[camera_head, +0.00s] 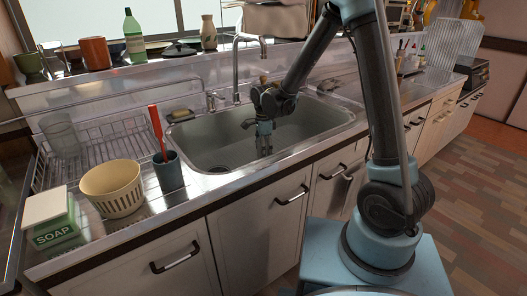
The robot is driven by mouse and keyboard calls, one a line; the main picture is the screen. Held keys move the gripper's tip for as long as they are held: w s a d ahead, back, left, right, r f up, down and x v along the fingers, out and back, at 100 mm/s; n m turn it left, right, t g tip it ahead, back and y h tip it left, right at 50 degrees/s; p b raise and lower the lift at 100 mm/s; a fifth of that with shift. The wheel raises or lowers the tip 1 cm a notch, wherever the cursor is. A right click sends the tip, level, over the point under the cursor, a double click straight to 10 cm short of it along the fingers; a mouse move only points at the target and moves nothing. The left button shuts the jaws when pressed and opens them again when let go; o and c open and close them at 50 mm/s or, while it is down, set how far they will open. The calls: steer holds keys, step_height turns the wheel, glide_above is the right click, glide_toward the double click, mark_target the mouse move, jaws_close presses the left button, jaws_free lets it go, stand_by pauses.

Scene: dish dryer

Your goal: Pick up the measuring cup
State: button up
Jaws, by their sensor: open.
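A clear, see-through cup (61,136), which looks like the measuring cup, stands in the wire dish rack (107,148) at the left of the counter. No markings on it can be made out. My gripper (264,150) is open and points down over the sink basin (215,140), well to the right of the cup. Nothing shows between its fingers.
A cream slotted basket (112,188), a dark cup (168,172) with a red-handled utensil (156,130), and a green SOAP box (54,222) stand in front of the rack. The faucet (236,75) rises behind the sink. Pots and a green bottle (134,36) line the back ledge.

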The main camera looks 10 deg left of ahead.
steer(key=c, duration=1.5)
steer(key=shift+r, duration=0.2)
steer(key=shift+r, duration=1.65)
steer(key=shift+w+d, duration=1.65)
steer(key=shift+d, duration=0.8)
steer(key=shift+w+d, duration=1.6)
steer(key=shift+d, duration=0.85)
steer(key=shift+w+d, duration=1.65)
steer(key=shift+d, duration=0.8)
steer(key=shift+w+d, duration=0.1)
